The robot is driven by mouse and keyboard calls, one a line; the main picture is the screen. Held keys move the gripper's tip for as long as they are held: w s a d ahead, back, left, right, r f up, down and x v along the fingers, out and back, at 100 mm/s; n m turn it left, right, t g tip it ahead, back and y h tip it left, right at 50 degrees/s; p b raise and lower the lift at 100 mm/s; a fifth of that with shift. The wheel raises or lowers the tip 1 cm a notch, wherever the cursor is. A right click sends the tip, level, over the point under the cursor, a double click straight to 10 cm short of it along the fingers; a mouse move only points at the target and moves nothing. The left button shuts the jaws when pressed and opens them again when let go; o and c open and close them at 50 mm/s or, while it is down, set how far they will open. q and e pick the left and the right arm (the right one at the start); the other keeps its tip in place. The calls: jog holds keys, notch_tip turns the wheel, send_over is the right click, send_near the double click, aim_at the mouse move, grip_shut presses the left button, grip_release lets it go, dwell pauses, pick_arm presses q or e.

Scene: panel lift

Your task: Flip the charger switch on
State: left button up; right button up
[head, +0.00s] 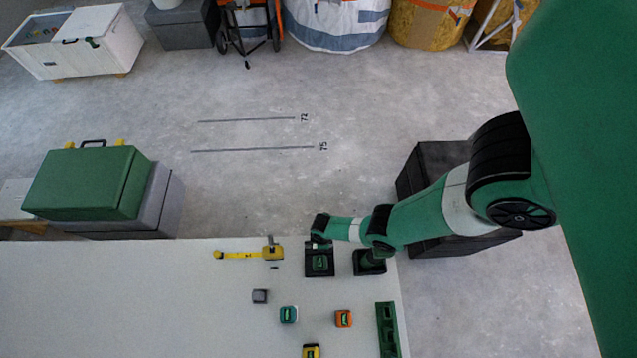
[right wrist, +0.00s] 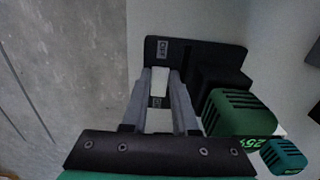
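The charger is a black unit (head: 320,272) with a green battery on it, near the far edge of the white table in the head view. In the right wrist view its black plate (right wrist: 215,52) carries a small label and a white switch piece (right wrist: 160,78). The green battery (right wrist: 240,112) shows lit green digits. My right gripper (right wrist: 162,78) points down at the plate, its two grey fingers apart on either side of the white piece. I cannot tell whether they touch it. My left gripper is not in view.
A second black unit (head: 369,264) stands right of the charger. The table's left side is clear.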

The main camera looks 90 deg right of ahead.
grip_shut()
jog(key=shift+w+f+g+b, duration=0.15)
jog(key=shift+w+g+b, duration=0.15)
jog(key=shift+g+b, duration=0.4)
jog(key=shift+g, duration=0.3)
jog(key=shift+w+g+b, duration=0.2)
jog(key=shift+g+b, duration=0.3)
jog(key=shift+b, duration=0.25)
jog(key=shift+r+g+b, duration=0.2)
jog(key=shift+g+b, duration=0.2)
jog(key=shift+b, duration=0.1)
jog(key=shift+r, duration=0.1)
